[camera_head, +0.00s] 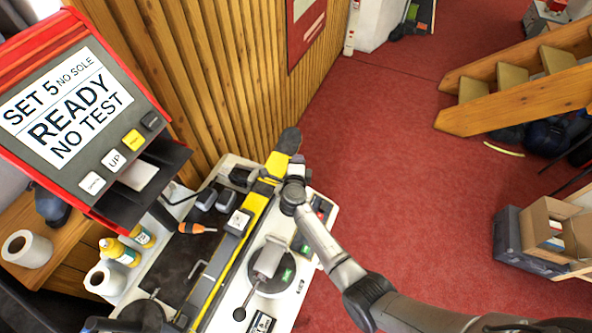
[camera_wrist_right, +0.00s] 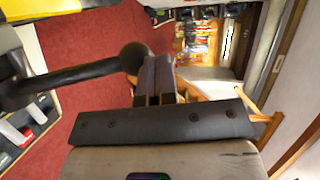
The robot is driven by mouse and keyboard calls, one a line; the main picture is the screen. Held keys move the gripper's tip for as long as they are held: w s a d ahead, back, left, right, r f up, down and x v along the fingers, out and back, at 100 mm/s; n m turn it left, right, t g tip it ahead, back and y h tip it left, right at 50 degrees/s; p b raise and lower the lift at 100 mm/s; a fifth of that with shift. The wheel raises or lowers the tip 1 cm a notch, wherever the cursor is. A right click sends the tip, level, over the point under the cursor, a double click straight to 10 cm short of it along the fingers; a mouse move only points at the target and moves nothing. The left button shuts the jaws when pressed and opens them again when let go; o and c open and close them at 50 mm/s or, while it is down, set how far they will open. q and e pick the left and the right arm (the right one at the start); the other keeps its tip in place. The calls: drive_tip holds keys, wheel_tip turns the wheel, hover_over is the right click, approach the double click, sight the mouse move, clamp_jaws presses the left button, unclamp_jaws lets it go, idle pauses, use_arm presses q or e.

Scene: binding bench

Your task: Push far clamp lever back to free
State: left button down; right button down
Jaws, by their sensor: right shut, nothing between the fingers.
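The far clamp lever, a black bar (camera_wrist_right: 75,77) ending in a round black knob, shows in the right wrist view. It reaches in from the left, and its knob lies right beside my fingertips; I cannot tell whether they touch. My right gripper (camera_wrist_right: 157,78) is shut and empty. In the head view my right gripper (camera_head: 297,163) is at the far end of the bench, beside the yellow and black ski (camera_head: 252,205); the lever cannot be made out there. My left gripper is not in view.
A red display (camera_head: 75,115) reading "READY" stands at the left. On the bench are a screwdriver (camera_head: 195,228) and a round black base (camera_head: 268,278) with a grey handle. Bottles (camera_head: 120,250) and paper rolls (camera_head: 28,248) are at the left.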

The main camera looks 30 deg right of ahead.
drive_tip(key=shift+w+d+f+b, duration=0.25)
drive_tip(key=shift+w+d+f, duration=0.2)
drive_tip(key=shift+d, duration=0.15)
drive_tip(key=shift+w+d+f+b, duration=0.2)
drive_tip(key=shift+w+d+f, duration=0.1)
drive_tip(key=shift+w+d, duration=0.2)
drive_tip(key=shift+w+d+f+b, duration=0.3)
drive_tip(key=shift+w+d+f, duration=0.1)
drive_tip(key=shift+d, duration=0.15)
drive_tip(key=shift+w+d+f+b, duration=0.3)
drive_tip(key=shift+d+f, duration=0.1)
drive_tip(key=shift+d, duration=0.1)
drive_tip(key=s+r+p, duration=0.6)
drive_tip(key=r+p, duration=0.4)
drive_tip(key=r, duration=0.2)
drive_tip(key=shift+a+r, duration=0.2)
drive_tip(key=shift+a, duration=0.2)
